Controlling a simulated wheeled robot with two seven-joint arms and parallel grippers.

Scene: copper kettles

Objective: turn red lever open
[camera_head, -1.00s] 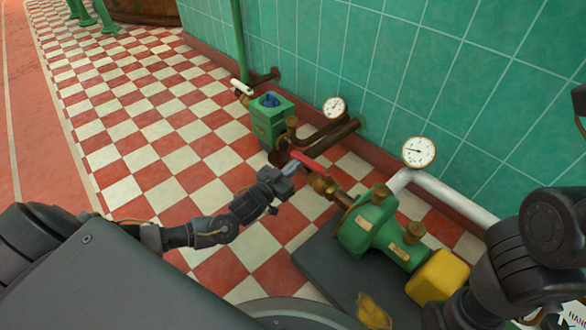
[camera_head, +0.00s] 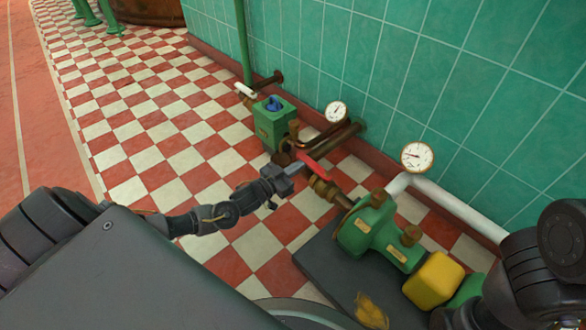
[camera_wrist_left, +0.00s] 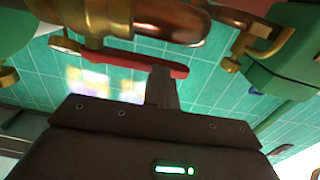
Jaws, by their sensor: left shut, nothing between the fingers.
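The red lever (camera_head: 313,168) sits on a brass valve (camera_head: 322,187) on the pipe between the green pump and the green box. In the left wrist view the red lever (camera_wrist_left: 120,60) runs across the picture, with its free end to the right. My left gripper (camera_head: 293,170) is shut and empty, beside the lever's free end. In the wrist view its fingertips (camera_wrist_left: 160,80) overlap the lever near that end; I cannot tell whether they touch it. My right gripper is out of view; only part of that arm shows at the right edge.
The green pump (camera_head: 372,225) with a yellow block (camera_head: 433,279) stands on a dark base (camera_head: 335,270). A green box with a blue knob (camera_head: 274,103) stands behind the lever. Two gauges (camera_head: 417,157) and a white pipe (camera_head: 450,203) are near the tiled wall.

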